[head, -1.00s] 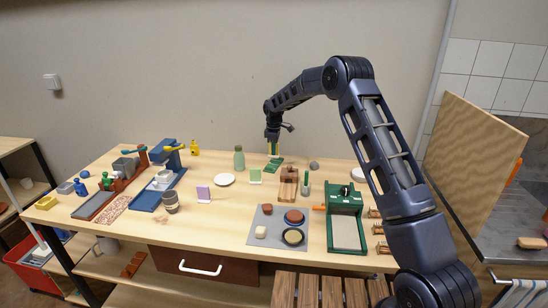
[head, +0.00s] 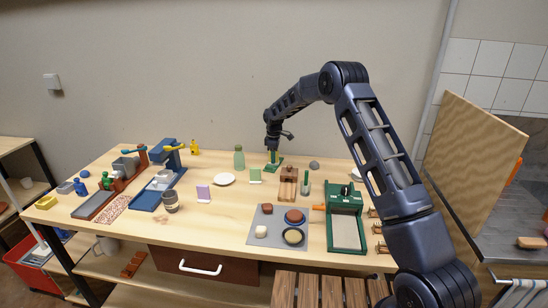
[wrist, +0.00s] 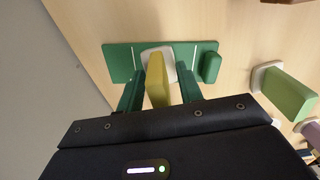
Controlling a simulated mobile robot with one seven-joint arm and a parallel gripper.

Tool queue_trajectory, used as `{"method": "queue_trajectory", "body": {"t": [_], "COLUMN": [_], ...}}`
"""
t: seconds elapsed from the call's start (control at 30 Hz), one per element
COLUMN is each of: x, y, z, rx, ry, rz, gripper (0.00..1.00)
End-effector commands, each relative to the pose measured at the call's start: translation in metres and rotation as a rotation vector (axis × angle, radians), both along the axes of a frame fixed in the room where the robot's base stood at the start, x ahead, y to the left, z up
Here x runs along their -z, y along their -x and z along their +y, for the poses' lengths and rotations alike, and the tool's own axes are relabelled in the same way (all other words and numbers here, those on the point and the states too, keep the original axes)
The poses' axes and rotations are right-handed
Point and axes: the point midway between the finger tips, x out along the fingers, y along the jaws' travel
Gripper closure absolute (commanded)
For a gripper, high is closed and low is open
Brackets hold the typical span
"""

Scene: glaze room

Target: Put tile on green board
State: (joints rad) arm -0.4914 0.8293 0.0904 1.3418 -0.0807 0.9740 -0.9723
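The tile is a pale square (wrist: 173,75) with an upright yellow grip block (wrist: 158,85). In the wrist view it appears to rest flat on the green board (wrist: 120,62), between two white lines. The board also shows at the back of the table in the head view (head: 277,166). My gripper (wrist: 162,74) has green fingers on either side of the yellow block. Gaps show between the fingers and the block, so it is open around it. The tile's near edge is partly hidden by the block and fingers.
A raised green block (wrist: 211,67) stands at the board's right end. A green-grip piece (head: 255,175) and a purple one (head: 203,193) stand nearby.

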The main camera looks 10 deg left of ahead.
Motion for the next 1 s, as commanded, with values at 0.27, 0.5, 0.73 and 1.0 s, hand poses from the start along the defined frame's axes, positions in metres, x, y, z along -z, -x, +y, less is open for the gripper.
{"method": "queue_trajectory", "body": {"t": [0.27, 0.5, 0.73, 1.0], "x": [-0.009, -0.050, -0.092, -0.120], "y": [0.000, -0.001, -0.001, 0.000], "z": [0.000, 0.000, 0.000, 0.000], "rx": [0.000, 0.000, 0.000, 0.000], "ry": [0.000, -0.002, -0.001, 0.000], "rz": [0.000, -0.003, -0.002, 0.000], "gripper": [0.64, 0.64, 0.64, 0.64]}}
